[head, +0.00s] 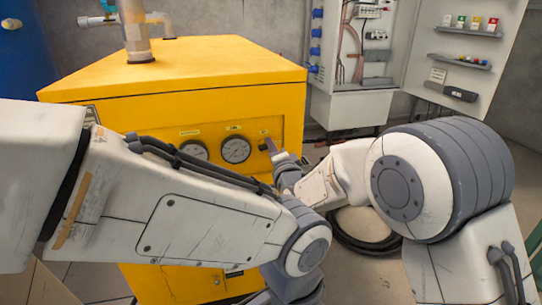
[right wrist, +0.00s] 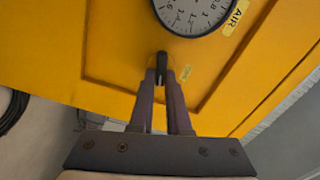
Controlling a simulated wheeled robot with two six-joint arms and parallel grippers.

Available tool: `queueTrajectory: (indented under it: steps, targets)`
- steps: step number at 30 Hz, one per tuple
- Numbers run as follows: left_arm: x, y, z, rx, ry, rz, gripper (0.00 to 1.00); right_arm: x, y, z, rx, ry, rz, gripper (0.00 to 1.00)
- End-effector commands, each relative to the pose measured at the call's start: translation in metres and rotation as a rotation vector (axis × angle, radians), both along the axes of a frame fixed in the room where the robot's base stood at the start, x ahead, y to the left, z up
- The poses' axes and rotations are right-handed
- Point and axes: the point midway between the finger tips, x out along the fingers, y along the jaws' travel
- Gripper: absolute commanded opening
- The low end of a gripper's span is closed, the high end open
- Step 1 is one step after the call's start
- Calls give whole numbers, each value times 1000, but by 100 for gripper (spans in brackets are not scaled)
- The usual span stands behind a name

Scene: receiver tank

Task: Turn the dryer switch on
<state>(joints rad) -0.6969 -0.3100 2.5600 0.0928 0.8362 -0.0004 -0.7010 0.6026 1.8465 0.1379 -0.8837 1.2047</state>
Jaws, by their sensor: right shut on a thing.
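The yellow dryer cabinet (head: 190,65) stands in front of me, with round gauges and small yellow labels on its front panel. The dryer switch is a small dark knob (right wrist: 162,62) on that panel, below the gauge (right wrist: 193,12) labelled AIR in the right wrist view. My right gripper (right wrist: 162,77) is at the switch with its fingertips closed on it, one on each side. In the head view my right gripper (head: 270,147) reaches the panel right of the gauges and hides most of the switch. My left arm crosses the foreground; its gripper is not visible.
An open electrical cabinet (head: 361,50) with cables stands at the back right, beside shelves of small coloured items (head: 470,24). A coiled black hose (head: 365,240) lies on the floor. A metal pipe (head: 137,30) rises from the dryer's top.

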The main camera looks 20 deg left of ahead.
Motion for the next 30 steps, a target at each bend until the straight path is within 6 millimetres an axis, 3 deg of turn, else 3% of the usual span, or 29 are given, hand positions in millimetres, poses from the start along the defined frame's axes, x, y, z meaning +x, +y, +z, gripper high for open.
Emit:
queueTrajectory:
  steps: [3,12,30]
  targets:
    - [0,0,-13,0,0,0,0,0,-1,-5,73,50,-2,0]
    - [0,0,-26,0,0,0,0,1,-1,-5,199,136,-2,0]
    - [0,0,-29,0,0,0,0,1,-1,-4,245,168,-3,0]
